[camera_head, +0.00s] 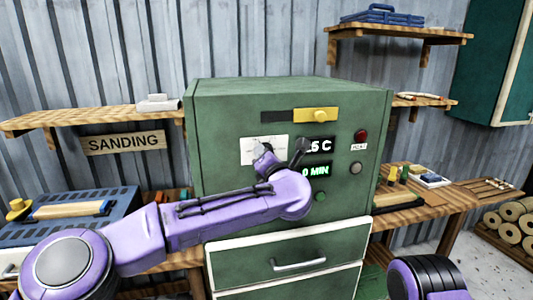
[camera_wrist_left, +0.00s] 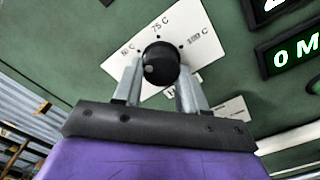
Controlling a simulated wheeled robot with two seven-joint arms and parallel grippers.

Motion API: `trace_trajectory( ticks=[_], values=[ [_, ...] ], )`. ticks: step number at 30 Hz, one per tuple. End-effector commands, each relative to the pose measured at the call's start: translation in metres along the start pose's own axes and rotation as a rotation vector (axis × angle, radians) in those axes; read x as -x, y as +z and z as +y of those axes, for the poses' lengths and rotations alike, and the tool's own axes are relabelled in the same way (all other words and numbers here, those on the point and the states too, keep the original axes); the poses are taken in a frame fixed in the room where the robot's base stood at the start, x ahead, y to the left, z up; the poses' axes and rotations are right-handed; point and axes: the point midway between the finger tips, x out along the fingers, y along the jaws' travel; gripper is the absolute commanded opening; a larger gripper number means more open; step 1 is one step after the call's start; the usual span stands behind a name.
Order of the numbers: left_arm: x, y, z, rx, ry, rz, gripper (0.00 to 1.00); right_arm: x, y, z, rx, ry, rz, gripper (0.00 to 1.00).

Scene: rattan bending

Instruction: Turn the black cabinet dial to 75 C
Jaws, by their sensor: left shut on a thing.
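The black dial (camera_wrist_left: 160,64) sits on a white scale plate (camera_wrist_left: 180,22) on the green cabinet (camera_head: 285,90). The plate reads about 50 C at the left, 75 C in the middle and 100 C at the right. A pale dot shows on the lower left of the dial's face. My left gripper (camera_wrist_left: 160,82) is shut on the dial, one finger on each side. In the head view my left gripper (camera_head: 264,158) covers the dial, and the plate (camera_head: 264,143) shows above it. The temperature display (camera_head: 322,146) ends in "5 C", its left part hidden. My right gripper is out of view.
A display (camera_head: 316,170) reads "0 MIN", partly hidden. A red lamp (camera_head: 361,135) and a grey button (camera_head: 355,168) are to its right. A green button (camera_head: 320,196) is below. A yellow slider (camera_head: 315,115) is above, and a drawer (camera_head: 300,258) is underneath.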

Motion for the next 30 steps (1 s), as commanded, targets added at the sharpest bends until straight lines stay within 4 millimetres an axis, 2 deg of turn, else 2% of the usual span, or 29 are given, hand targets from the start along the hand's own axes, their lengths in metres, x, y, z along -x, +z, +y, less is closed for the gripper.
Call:
trace_trajectory(
  ticks=[18,30],
  values=[
    [0.001,0.006,0.005,-0.585,0.001,-0.005,0.11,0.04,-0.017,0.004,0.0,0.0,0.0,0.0],
    [0.001,0.005,0.005,-0.884,0.001,-0.005,0.11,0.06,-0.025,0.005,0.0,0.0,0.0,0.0]
  ],
)
